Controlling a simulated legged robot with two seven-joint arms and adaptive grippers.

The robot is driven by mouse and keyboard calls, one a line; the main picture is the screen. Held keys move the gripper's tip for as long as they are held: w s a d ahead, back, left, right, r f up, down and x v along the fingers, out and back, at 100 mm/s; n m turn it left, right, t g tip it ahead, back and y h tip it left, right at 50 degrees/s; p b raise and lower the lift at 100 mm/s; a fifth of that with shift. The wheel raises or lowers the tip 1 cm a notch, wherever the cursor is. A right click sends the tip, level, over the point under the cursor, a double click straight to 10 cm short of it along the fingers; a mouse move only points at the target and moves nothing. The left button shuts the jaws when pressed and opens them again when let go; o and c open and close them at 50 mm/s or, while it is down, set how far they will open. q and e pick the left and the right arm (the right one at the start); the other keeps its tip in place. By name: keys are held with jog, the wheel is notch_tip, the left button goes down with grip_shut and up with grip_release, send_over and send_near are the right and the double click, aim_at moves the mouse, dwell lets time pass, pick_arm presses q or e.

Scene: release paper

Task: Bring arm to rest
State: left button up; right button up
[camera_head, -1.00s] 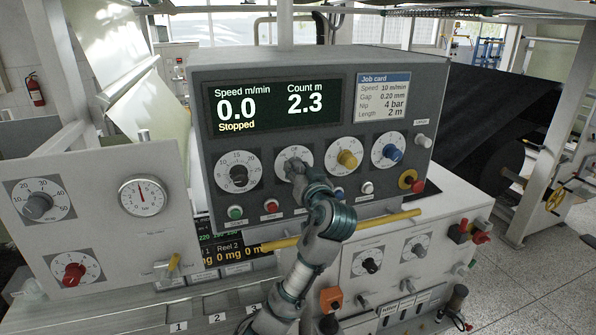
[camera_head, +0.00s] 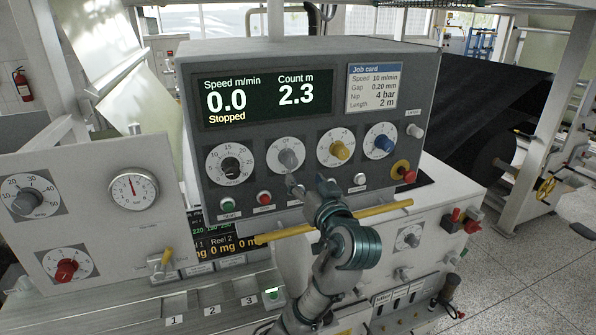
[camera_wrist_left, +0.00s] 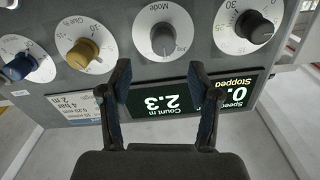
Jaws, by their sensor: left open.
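My left gripper (camera_head: 297,188) is in front of the grey control box (camera_head: 318,54), just below the grey mode knob (camera_head: 288,159). The knob's dial shows clear of it in the head view. In the left wrist view, which sees the box upside down, the two dark fingers of my left gripper (camera_wrist_left: 160,76) are apart with nothing between them. The mode knob (camera_wrist_left: 163,39) lies beyond the fingertips, and the fingers do not appear to touch it. My right gripper does not show.
Beside the mode knob are a black knob (camera_head: 231,165), a yellow knob (camera_head: 340,150) and a blue knob (camera_head: 384,144). The display (camera_head: 264,98) reads 0.0, Stopped, count 2.3. A yellow bar (camera_head: 385,210) runs below the box, close to my left arm.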

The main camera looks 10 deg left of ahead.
pick_arm(q)
jog(key=shift+v, duration=1.1)
jog(key=shift+w+f, duration=0.1)
